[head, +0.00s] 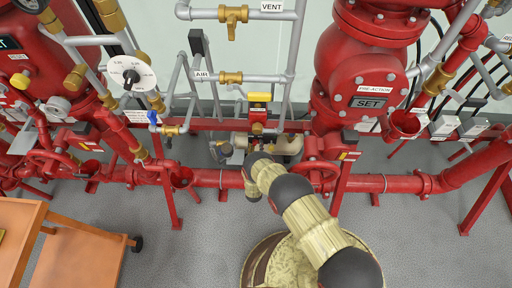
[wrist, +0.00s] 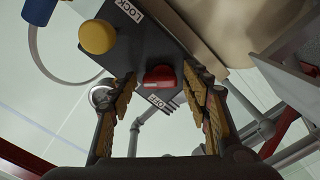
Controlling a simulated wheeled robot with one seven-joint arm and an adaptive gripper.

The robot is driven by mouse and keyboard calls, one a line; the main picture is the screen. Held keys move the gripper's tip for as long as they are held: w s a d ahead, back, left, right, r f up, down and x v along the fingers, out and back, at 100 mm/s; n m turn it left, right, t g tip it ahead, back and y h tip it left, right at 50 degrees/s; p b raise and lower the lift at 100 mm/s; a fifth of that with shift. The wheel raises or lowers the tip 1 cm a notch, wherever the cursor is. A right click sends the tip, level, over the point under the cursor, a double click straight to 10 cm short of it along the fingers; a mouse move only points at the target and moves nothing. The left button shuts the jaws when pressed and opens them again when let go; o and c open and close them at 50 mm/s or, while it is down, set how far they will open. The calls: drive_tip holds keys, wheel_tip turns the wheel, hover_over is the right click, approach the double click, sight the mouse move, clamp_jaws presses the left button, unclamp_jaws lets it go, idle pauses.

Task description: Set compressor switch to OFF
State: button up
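In the wrist view a small red switch (wrist: 160,75) sits on a dark panel (wrist: 165,48), close to a label reading OFF (wrist: 158,102) that appears upside down. My gripper (wrist: 162,84) is open, with one finger on each side of the red switch. A gap shows between the switch and each finger, so nothing is gripped. I cannot tell the switch's setting. In the head view the cream compressor (head: 290,144) stands low among the red pipes at the centre. My arm reaches it from the lower right and hides most of the gripper and the switch.
A yellow knob (wrist: 97,38) and a LOCK label (wrist: 130,10) are on the same panel. Red risers, including the PRE-ACTION one (head: 370,75), flank the compressor. A red pipe (head: 215,178) runs low across. An orange cart (head: 75,258) stands lower left; grey floor (head: 425,230) is clear lower right.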

drive_tip(key=c, duration=1)
drive_tip(key=shift+o, duration=0.2)
drive_tip(key=shift+s+n, duration=0.1)
drive_tip(key=shift+n, duration=0.2)
drive_tip(key=n, duration=0.3)
drive_tip(key=shift+n, duration=0.4)
drive_tip(key=n, duration=0.4)
drive_tip(key=shift+a+r, duration=0.1)
drive_tip(key=n, duration=0.5)
drive_tip(key=shift+a, duration=0.1)
drive_tip(key=shift+a+n, duration=0.1)
drive_tip(key=shift+n, duration=2.2)
drive_tip(key=o, duration=1.2)
drive_tip(key=shift+c, duration=0.2)
